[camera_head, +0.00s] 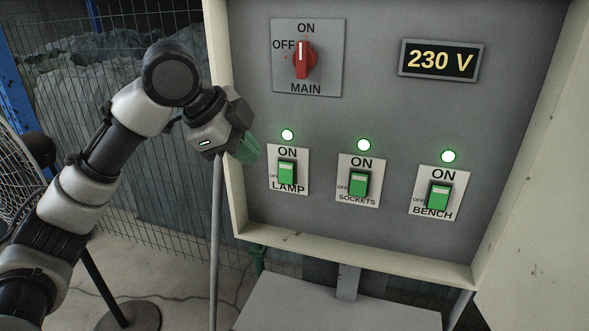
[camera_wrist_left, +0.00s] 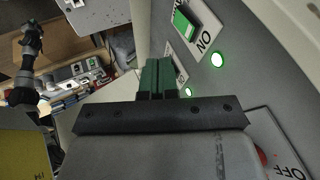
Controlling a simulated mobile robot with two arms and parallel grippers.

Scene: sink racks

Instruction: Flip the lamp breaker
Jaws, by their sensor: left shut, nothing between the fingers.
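The lamp breaker (camera_head: 287,172) is a green rocker on a white plate marked ON, OFF and LAMP, at the lower left of the grey panel. The green light (camera_head: 288,135) above it is lit. My left gripper (camera_head: 251,150) is at the panel's left edge, left of the lamp breaker and apart from it. Its green fingers are shut and empty; they also show in the left wrist view (camera_wrist_left: 157,78). That view shows a green rocker (camera_wrist_left: 184,23) with an ON label close by, but its name cannot be read. My right gripper is not in view.
The sockets breaker (camera_head: 359,184) and bench breaker (camera_head: 438,195) sit to the right, both with lit green lights. The red main switch (camera_head: 303,60) is above, and a 230 V display (camera_head: 440,60) is at upper right. The panel's raised cream frame (camera_head: 236,190) borders the left side.

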